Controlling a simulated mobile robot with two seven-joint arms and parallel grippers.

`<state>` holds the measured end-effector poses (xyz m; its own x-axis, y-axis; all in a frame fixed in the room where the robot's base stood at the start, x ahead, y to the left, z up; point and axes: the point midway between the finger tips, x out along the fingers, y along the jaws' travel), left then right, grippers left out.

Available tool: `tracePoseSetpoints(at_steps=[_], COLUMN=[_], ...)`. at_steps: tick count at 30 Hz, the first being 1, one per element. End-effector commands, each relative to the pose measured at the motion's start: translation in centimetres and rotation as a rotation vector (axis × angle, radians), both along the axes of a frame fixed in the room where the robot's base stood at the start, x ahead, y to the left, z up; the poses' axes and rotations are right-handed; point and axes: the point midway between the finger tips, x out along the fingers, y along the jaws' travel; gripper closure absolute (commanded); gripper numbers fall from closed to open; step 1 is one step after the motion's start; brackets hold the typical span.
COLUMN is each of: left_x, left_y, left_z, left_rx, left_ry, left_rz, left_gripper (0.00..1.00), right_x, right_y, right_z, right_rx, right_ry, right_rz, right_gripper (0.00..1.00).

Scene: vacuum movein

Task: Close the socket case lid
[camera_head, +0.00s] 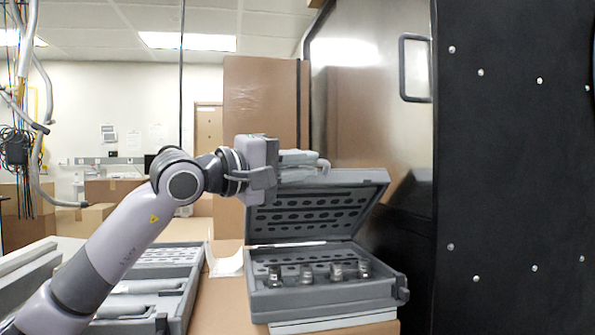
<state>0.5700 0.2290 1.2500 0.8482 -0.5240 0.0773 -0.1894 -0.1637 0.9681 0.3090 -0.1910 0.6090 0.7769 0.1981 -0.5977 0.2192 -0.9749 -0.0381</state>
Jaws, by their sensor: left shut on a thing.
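The grey socket case (325,297) stands open on a cardboard surface at the lower right of the head view. Its lid (312,208) is raised at the back and tilted, with rows of dark slots on its inner face. Several metal sockets (306,274) stand in the base. My left gripper (318,164) is at the top edge of the raised lid and is shut on it. The exact contact at the fingertips is partly hidden. My right gripper is not in view.
Another open grey case (150,285) lies to the left, below my left arm. White paper (228,263) lies between the cases. A tall dark cabinet (515,170) stands close on the right. A tall cardboard box (262,100) stands behind.

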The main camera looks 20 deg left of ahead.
Motion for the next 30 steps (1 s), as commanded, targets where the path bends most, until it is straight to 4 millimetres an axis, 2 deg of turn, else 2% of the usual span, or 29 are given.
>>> tracePoseSetpoints(at_steps=[1, 9, 12, 18, 24, 30], left_x=[-0.6, -2.9, -3.6, -4.3, -4.8, -5.1], left_y=[-0.4, -2.2, -2.7, -3.2, -3.5, -3.8], left_z=[-1.8, -5.8, -7.3, -10.1, -12.3, -13.6], left_rx=[0.021, 0.131, 0.171, 0.241, 0.272, 0.273], left_ry=[-0.029, -0.174, -0.226, -0.318, -0.36, -0.361], left_rz=[0.0, 0.0, 0.0, 0.0, 0.001, 0.001], left_gripper=[1.0, 1.0, 1.0, 1.0, 1.0, 1.0], right_x=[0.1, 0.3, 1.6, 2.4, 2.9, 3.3], right_y=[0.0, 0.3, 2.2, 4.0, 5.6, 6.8], right_z=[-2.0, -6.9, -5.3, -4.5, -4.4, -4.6], right_rx=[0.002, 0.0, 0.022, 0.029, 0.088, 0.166], right_ry=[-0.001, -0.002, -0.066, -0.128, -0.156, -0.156], right_rz=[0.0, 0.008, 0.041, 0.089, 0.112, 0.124], right_gripper=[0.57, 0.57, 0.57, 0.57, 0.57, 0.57])
